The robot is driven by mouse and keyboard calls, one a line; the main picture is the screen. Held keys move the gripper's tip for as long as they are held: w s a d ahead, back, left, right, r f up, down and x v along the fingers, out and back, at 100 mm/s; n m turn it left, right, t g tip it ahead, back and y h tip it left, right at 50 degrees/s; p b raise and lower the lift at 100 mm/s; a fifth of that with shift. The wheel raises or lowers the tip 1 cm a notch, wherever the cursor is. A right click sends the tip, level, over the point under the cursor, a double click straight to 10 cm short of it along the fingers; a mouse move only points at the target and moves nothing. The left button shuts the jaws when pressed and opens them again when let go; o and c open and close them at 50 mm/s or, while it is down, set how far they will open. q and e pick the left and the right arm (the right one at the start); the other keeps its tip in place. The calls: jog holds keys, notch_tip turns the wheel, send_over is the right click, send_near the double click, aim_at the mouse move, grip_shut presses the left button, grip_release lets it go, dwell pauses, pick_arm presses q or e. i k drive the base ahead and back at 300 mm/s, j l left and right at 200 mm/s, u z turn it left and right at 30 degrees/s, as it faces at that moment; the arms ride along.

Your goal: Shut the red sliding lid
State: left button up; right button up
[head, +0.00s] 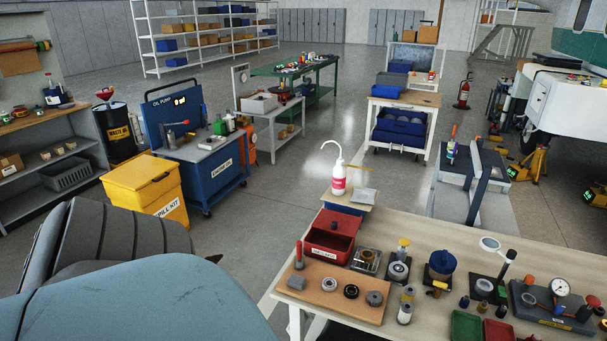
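A small red box (333,244) with a white label on its front sits at the back left edge of the wooden workbench (440,240). Its red top (340,217) carries a small dark knob and lies over the rear part of the box. Neither of my grippers is in view.
A wooden board (330,303) with several round parts lies in front of the red box. Bearings and small bottles stand to its right. A white wash bottle (338,178) stands on a wooden surface behind it. A yellow spill kit bin (148,190) stands left, across open floor.

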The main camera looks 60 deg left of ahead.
aim_at(343, 224)
jog(key=u, duration=1.6)
jog(key=i+j+z, duration=0.1)
jog(key=z, duration=0.3)
jog(key=j+z, duration=0.2)
jog(key=z, duration=0.25)
jog(key=i+j+z, duration=0.1)
jog(key=z, duration=0.3)
jog(key=j+z, duration=0.3)
jog(key=j, duration=0.25)
jog(key=j+z, duration=0.25)
jog(key=j, duration=0.35)
jog(key=j+z, duration=0.1)
jog(key=j, duration=0.45)
jog(key=k+j+z, duration=0.15)
jog(key=j, duration=0.4)
jog(key=k+j, duration=0.1)
jog(key=j, duration=0.85)
jog(key=k+j, duration=0.15)
jog(key=j, duration=0.35)
